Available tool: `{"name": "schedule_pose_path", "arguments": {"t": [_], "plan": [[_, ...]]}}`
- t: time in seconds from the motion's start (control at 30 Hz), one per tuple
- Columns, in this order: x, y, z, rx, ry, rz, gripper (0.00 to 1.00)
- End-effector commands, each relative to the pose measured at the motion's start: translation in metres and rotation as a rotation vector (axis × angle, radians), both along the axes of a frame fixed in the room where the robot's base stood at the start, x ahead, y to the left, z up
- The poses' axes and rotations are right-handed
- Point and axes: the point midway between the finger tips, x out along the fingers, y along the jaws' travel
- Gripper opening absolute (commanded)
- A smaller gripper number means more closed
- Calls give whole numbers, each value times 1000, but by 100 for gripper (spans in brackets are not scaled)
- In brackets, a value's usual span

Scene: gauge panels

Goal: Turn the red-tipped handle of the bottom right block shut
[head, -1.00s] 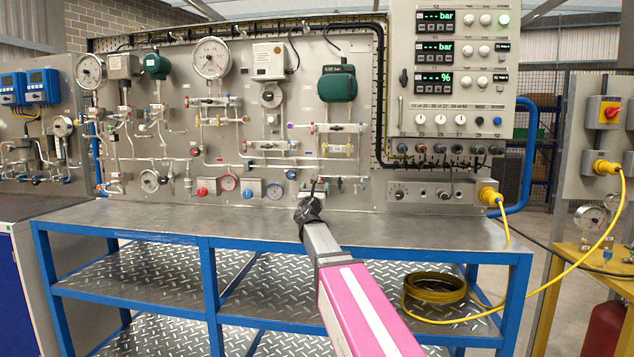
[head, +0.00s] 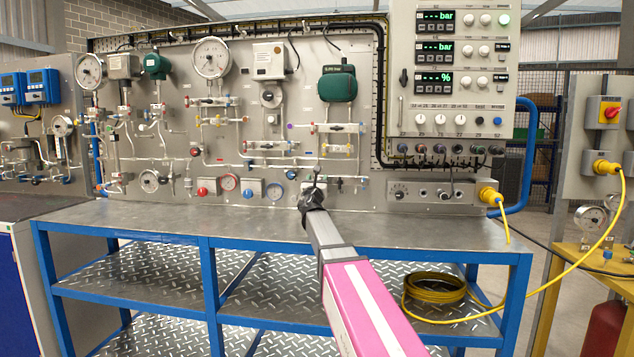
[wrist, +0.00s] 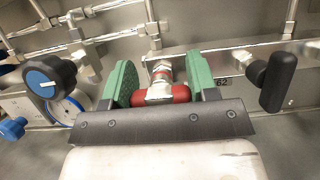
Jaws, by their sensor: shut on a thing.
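My gripper (wrist: 161,88) shows in the wrist view with its two green pads on either side of a red-tipped handle (wrist: 178,94) and shut on it. The handle has red ends around a silver hexagonal fitting, and a silver stem rises behind it. The lower side of the handle is hidden by the dark gripper body. In the head view my gripper (head: 312,196) is at the lower right part of the gauge panel, in front of the bottom right block (head: 343,185). The handle itself is hidden there behind my gripper.
In the wrist view a black knob with a blue face (wrist: 42,83) is left of my gripper, and a black handle (wrist: 279,82) is to its right. Silver pipes run behind. The steel bench top (head: 160,215) below is clear. A yellow cable (head: 545,296) hangs at the right.

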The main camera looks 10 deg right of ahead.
Motion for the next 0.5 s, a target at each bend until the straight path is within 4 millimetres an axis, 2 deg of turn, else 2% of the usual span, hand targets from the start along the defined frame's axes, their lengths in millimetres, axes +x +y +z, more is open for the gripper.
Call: {"name": "schedule_pose_path", "arguments": {"t": [0.27,0.5], "plan": [[0,0,0,64,-22,-1,30],[0,-1,0,224,-74,0,30]]}}
